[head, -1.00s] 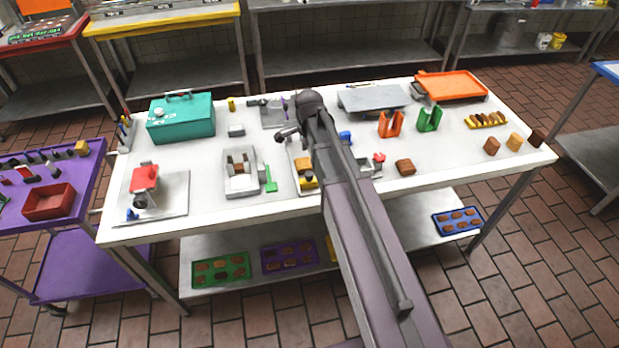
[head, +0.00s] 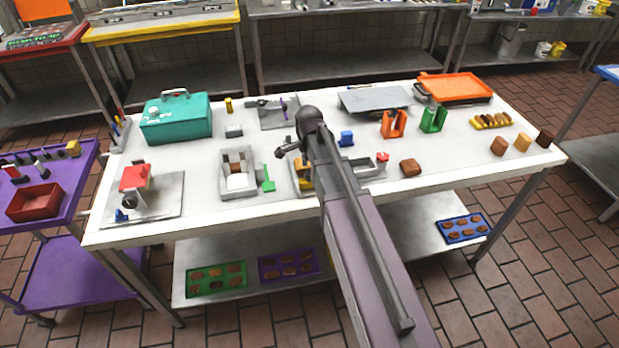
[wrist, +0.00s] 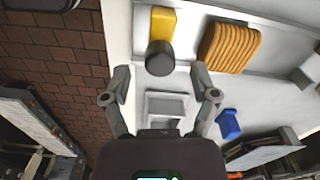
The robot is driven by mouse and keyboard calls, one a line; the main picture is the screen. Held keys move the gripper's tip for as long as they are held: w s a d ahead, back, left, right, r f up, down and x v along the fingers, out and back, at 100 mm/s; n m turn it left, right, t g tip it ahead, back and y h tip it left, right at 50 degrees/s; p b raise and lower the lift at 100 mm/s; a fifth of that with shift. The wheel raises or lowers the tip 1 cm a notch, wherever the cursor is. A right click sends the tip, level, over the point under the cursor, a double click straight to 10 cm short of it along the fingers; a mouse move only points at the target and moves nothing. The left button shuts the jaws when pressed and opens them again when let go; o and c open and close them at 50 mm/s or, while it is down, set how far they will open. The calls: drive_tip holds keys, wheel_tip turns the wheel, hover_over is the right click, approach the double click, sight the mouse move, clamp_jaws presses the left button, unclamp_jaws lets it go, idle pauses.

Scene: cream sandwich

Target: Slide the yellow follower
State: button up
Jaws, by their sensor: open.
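The yellow follower (wrist: 163,20) is a yellow block with a dark grey round knob (wrist: 160,58) at its near end, at the top of the wrist view. Beside it on the right is a ridged tan biscuit stack (wrist: 230,47) in a pale channel. My gripper (wrist: 161,76) is open and empty. Its fingertips are on either side of the knob's line, close below it; contact cannot be told. In the head view a part of the yellow follower (head: 305,186) shows left of my arm, which hides much of the fixture.
A blue block (wrist: 228,124) lies right of my gripper in the wrist view. In the head view a grey fixture (head: 240,188) with a green handle (head: 267,180) stands left, and a brown block (head: 410,168) right. The table (head: 200,210) has clear room at its front edge.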

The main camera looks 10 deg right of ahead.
drive_tip(key=shift+f+b, duration=0.75)
drive_tip(key=shift+f, duration=0.25)
clamp_jaws()
